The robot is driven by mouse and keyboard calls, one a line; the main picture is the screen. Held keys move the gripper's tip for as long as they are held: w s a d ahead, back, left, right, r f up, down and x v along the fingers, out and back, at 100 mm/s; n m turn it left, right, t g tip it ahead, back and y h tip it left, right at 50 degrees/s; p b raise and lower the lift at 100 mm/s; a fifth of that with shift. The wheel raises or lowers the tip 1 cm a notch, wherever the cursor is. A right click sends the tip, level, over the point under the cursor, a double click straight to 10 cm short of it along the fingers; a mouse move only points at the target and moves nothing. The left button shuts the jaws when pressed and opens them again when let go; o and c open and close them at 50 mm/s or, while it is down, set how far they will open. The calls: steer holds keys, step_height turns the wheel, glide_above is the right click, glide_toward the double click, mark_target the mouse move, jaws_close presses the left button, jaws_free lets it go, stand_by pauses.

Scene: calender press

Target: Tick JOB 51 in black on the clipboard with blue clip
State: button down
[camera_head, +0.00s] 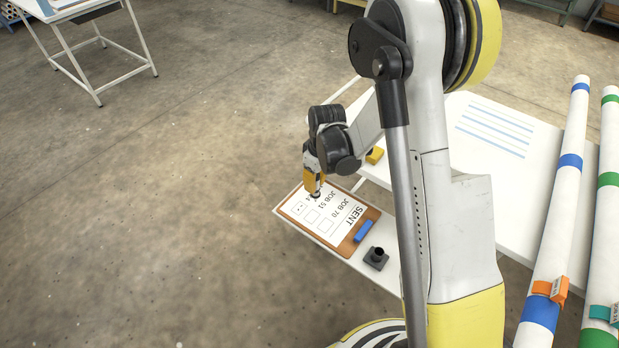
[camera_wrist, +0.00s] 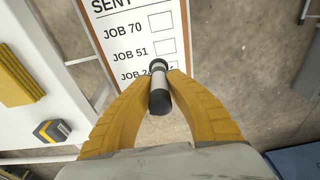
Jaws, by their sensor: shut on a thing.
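The clipboard (camera_head: 289,216) lies on a white table, with a blue clip (camera_head: 363,232) at its right end. Its sheet (camera_wrist: 105,50) reads SENT, JOB 70, JOB 51 and a partly hidden third job. The JOB 70 box (camera_wrist: 161,20) and the JOB 51 box (camera_wrist: 165,46) look empty. The third box (camera_head: 298,209) shows small dark marks. My gripper (camera_head: 314,188) is over the sheet, shut on a marker (camera_wrist: 158,88) with a grey-white barrel and dark ends. The marker is near the third row; I cannot tell whether its tip touches the paper.
A dark holder (camera_head: 376,257) stands beside the clip. A yellow block (camera_head: 374,155) is behind my arm; the wrist view also shows a grey and yellow object (camera_wrist: 52,131). Long white rolls with coloured bands (camera_head: 560,210) stand right.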

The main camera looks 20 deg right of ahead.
mark_target(314, 195)
steer(key=shift+s+a+f+b, duration=0.1)
steer(key=shift+s+f+b, duration=0.1)
steer(key=shift+f+b, duration=0.15)
step_height(314, 195, down, 5)
steer(key=b, duration=0.2)
steer(key=shift+r+b, duration=0.1)
steer(key=shift+b, duration=0.3)
steer(key=shift+f, duration=0.65)
stand_by(1.4)
steer(key=shift+a, duration=0.2)
steer(key=shift+a, duration=0.4)
steer(key=shift+s, duration=0.1)
steer(key=shift+s+a, duration=0.2)
steer(key=shift+s, duration=0.2)
steer(key=shift+s, duration=0.15)
stand_by(0.5)
